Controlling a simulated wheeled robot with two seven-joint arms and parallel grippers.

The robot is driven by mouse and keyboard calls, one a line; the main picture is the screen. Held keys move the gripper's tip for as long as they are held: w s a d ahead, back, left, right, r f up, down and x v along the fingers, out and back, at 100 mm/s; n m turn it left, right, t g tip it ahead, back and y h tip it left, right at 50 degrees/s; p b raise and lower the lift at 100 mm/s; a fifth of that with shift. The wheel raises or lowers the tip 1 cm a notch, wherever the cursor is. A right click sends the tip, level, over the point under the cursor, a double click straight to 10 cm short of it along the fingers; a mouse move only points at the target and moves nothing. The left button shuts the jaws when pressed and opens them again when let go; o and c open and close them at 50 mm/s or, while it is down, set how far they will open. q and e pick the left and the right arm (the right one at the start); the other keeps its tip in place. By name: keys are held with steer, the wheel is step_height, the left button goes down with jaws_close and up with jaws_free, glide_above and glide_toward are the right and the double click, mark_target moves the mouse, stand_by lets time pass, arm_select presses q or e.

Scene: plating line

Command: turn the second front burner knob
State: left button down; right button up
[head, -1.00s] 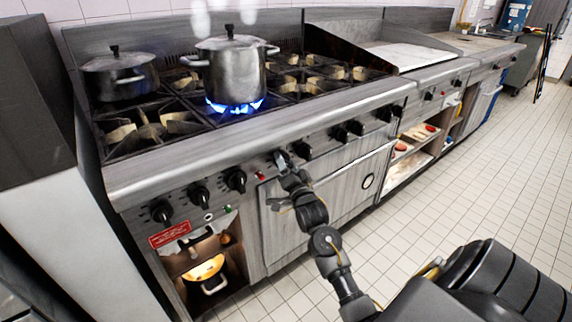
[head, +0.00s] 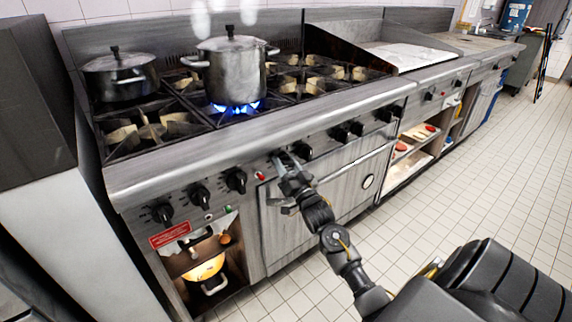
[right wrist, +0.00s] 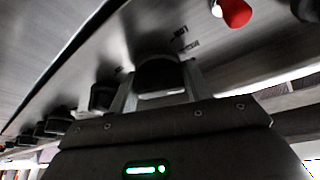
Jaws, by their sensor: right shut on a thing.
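My right gripper (head: 279,158) is at the front panel of the steel range (head: 250,135), between two neighbouring black knobs, one to its left (head: 236,180) and one to its right (head: 302,149). In the right wrist view, its two fingers stand on either side of a black knob (right wrist: 158,73), and it is shut on that knob. In the head view the gripper mostly hides this knob. A low blue flame (head: 234,108) burns under the tall lidded pot (head: 231,70). My left gripper is not in view.
A second lidded pot (head: 120,76) sits at the back left of the range. The oven door (head: 340,192) lies below and right of the gripper. A lit lower compartment (head: 232,253) holds a pan. The tiled floor (head: 470,180) to the right is clear.

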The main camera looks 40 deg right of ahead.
steer(key=n+y, duration=0.2)
steer(key=n, duration=0.2)
steer(key=n+y, duration=0.2)
steer(key=n, duration=0.2)
steer(key=shift+t, duration=0.3)
steer(key=shift+n+y+p, duration=0.2)
steer(key=shift+n+y, duration=0.5)
steer(key=shift+n, duration=0.7)
steer(key=shift+n+y+p, duration=0.2)
steer(key=shift+n+y, duration=0.5)
steer(key=shift+n, duration=0.7)
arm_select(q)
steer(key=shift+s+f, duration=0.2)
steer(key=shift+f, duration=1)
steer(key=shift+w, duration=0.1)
arm_select(e)
steer(key=o, duration=0.9)
